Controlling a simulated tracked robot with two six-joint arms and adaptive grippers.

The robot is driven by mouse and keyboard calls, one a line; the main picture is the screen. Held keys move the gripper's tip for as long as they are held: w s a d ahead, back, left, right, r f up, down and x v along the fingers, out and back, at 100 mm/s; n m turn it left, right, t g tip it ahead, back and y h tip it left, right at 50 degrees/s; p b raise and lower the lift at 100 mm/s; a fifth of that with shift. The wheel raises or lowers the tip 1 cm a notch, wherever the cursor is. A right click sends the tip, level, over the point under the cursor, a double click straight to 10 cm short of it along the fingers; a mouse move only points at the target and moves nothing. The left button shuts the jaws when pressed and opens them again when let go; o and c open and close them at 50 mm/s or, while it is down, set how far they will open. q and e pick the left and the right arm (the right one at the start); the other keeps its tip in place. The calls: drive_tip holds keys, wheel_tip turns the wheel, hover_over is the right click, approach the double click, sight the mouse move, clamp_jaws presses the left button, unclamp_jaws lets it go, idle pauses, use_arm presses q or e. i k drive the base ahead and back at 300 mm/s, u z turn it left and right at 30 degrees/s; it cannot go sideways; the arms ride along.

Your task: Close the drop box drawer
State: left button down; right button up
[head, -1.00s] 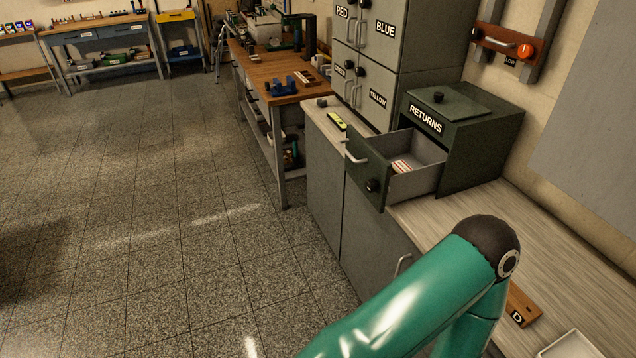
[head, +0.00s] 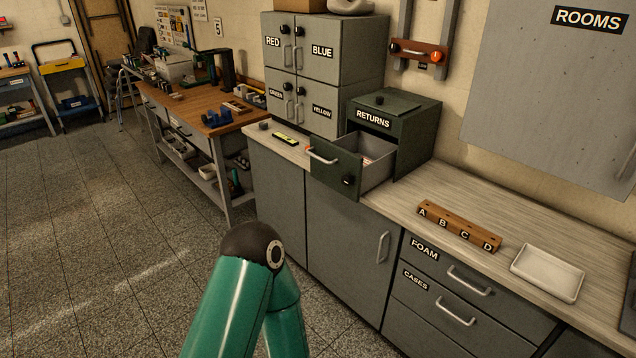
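The dark green drop box (head: 412,120) labelled RETURNS stands on the counter against the wall. Its drawer (head: 338,172) is pulled well out toward the left front, with a silver handle (head: 322,157) and a round black knob on its front. A small pale item with some red (head: 368,160) lies inside the drawer, partly hidden by the drawer front. A green arm of mine rises from the bottom edge, apart from the drawer. Neither gripper shows in the head view.
Grey lockers (head: 300,75) labelled by colour stand left of the drop box. A yellow-green device (head: 285,139) lies on the counter before them. A wooden A–D block (head: 459,228) and white tray (head: 547,273) lie to the right. Open floor (head: 90,240) is at left.

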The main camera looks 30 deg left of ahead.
sight(353, 158)
drive_tip(key=u, duration=0.35)
drive_tip(key=i, duration=1.4)
drive_tip(key=u, duration=0.45)
